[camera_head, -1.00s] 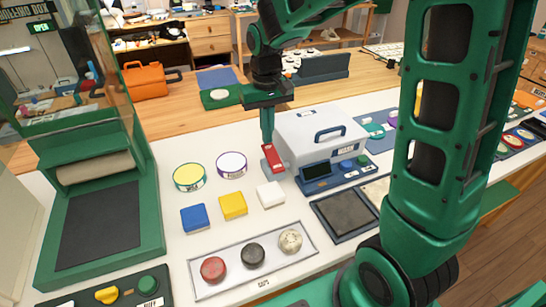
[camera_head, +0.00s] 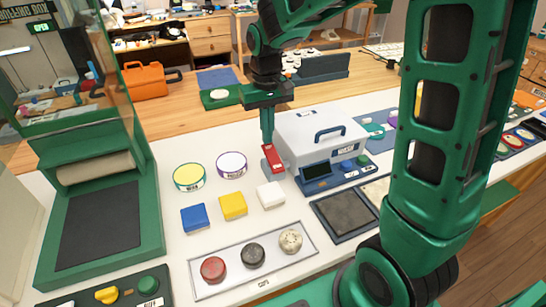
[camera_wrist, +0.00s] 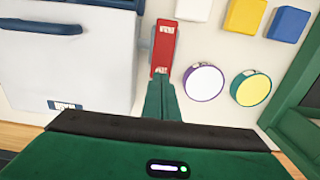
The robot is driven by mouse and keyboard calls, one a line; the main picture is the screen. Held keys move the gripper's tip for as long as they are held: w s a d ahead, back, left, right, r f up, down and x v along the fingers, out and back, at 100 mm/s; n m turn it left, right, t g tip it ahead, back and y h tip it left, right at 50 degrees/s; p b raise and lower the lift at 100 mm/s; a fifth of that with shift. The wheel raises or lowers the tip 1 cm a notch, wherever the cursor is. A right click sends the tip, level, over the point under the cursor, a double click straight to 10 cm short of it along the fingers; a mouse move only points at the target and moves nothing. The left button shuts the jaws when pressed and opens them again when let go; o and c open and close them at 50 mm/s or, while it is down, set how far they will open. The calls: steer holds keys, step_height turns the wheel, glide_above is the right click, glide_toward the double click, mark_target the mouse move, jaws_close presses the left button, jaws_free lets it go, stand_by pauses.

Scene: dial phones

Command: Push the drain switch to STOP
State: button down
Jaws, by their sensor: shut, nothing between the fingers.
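A red switch piece (camera_head: 274,158) on a small grey base stands on the white counter, close to the left side of the white lidded box. I take it to be the drain switch. It also shows in the wrist view (camera_wrist: 164,46), with small white labels at both ends that I cannot read. My gripper (camera_head: 267,140) points down, shut and empty, with its fingertips at the far end of the red piece. In the wrist view the fingertips (camera_wrist: 161,78) overlap the end of the red piece; whether they touch it I cannot tell.
The white box (camera_head: 320,132) with a blue handle stands close on the right. Yellow (camera_head: 188,183) and purple-rimmed (camera_head: 231,170) round tubs lie left, with blue, yellow and white blocks in front. A tray of round knobs (camera_head: 210,292) is nearer. Bare counter surrounds the blocks.

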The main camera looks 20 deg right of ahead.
steer(key=shift+f, duration=1)
stand_by(0.3)
steer(key=shift+r, duration=1.55)
steer(key=s+d+r, duration=0.1)
steer(key=s+d, duration=0.1)
steer(key=d, duration=0.1)
steer(key=s+d+m, duration=0.1)
steer(key=s+d, duration=0.2)
steer(key=s+d+r+m, duration=0.1)
steer(key=s+d, duration=0.1)
steer(key=shift+s+d+r, duration=0.3)
steer(key=shift+d+r, duration=0.05)
steer(key=shift+d, duration=0.05)
steer(key=s+d+m, duration=0.2)
steer(key=s+d, duration=0.2)
steer(key=s, duration=0.6)
steer(key=s+d+m, duration=0.2)
steer(key=s+d, duration=0.2)
steer(key=s, duration=0.6)
steer(key=shift+s+d+f, duration=0.3)
steer(key=shift+s+d, duration=0.05)
